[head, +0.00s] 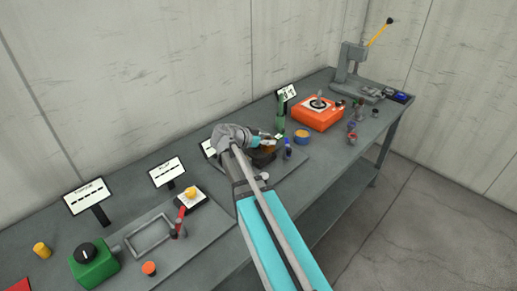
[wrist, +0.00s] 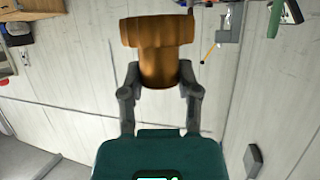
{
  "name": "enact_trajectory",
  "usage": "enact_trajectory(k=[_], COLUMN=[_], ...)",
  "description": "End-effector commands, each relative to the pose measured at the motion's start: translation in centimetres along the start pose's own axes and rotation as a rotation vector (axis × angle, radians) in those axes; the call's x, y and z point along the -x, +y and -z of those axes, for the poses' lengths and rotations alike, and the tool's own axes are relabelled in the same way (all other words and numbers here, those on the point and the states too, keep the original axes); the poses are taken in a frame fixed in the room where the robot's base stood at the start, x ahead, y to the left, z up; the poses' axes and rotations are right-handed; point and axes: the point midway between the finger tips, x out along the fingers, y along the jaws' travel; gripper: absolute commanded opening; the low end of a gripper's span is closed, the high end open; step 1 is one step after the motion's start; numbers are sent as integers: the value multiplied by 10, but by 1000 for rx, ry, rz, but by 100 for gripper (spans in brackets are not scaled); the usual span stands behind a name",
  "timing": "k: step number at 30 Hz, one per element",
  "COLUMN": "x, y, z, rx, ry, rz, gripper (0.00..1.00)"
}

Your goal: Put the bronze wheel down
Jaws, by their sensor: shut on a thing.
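The bronze wheel (wrist: 157,32) shows in the wrist view as a wide bronze rim on a narrower hub. My gripper (wrist: 160,78) is shut on the hub, one finger on each side. In the head view, my gripper (head: 265,140) is at the middle of the bench, over a dark block on a grey plate, and the wheel is only a small brownish patch there. I cannot tell whether the wheel touches anything below it.
An orange box (head: 318,116) with a round dial stands to the right, with a blue-and-yellow round piece (head: 302,137), a green bottle-like piece (head: 280,115) and a small blue piece (head: 287,149) nearer. On the left are a grey frame (head: 148,238), a red lever and a green box (head: 94,265).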

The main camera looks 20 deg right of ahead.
Motion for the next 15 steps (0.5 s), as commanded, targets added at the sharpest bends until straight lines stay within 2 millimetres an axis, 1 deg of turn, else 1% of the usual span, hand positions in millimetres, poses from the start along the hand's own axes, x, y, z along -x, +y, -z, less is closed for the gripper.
enact_trajectory(k=[1,12,13,15], x=[-5,-31,-33,-37], y=[-11,-73,-78,-79], z=[-5,-26,-27,-34], rx=[0,1,1,1], ry=[1,1,1,1], rz=[0,0,1,1], gripper=[0,0,0,0])
